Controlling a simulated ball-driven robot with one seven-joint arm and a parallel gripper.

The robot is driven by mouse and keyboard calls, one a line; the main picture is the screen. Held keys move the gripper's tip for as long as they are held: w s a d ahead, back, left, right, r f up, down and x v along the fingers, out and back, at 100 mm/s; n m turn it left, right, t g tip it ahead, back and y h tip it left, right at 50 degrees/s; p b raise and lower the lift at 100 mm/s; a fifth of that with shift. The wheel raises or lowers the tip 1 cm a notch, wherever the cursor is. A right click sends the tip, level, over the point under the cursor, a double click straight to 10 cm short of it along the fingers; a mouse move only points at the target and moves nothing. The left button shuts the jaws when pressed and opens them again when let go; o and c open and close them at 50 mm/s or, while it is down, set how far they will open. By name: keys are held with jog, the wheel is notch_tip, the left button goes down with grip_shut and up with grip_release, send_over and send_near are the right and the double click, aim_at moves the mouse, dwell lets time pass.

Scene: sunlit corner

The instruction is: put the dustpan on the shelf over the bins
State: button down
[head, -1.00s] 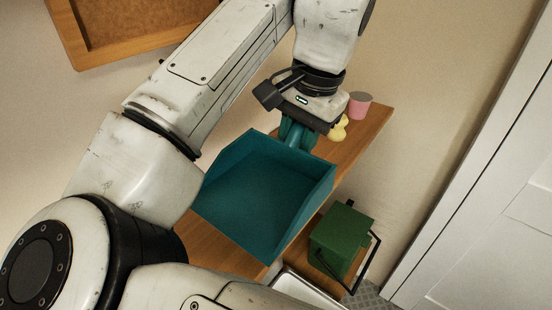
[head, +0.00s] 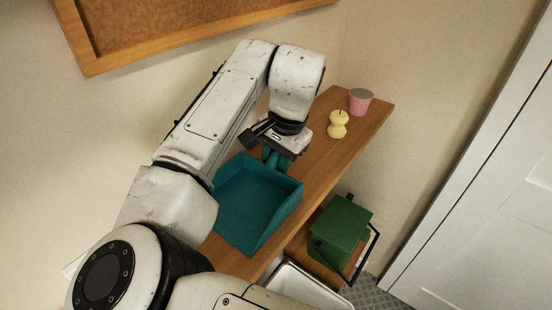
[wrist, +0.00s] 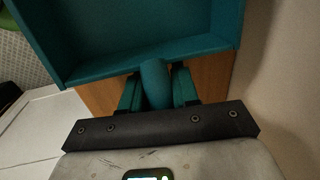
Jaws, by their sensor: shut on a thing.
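The teal dustpan (head: 250,205) is over the left part of the wooden shelf (head: 318,155), its open tray facing up. My gripper (head: 275,160) is shut on the dustpan's handle (wrist: 154,83), which sits between the two teal fingers in the wrist view. The dustpan's tray (wrist: 150,25) fills the top of that view. I cannot tell whether the pan touches the shelf or hovers just above it. Below the shelf are a green bin (head: 338,232) and a silver-rimmed bin (head: 300,285), partly cut off by my arm.
A framed cork board (head: 180,25) hangs on the wall above. A white door (head: 480,220) is at the right. The shelf between pan and pear is clear.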

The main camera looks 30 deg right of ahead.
jog(key=c, duration=0.8)
grip_release()
jog(key=shift+c, duration=0.2)
jog(key=b+v, duration=0.2)
jog(key=v, duration=1)
jog(key=shift+r, duration=0.1)
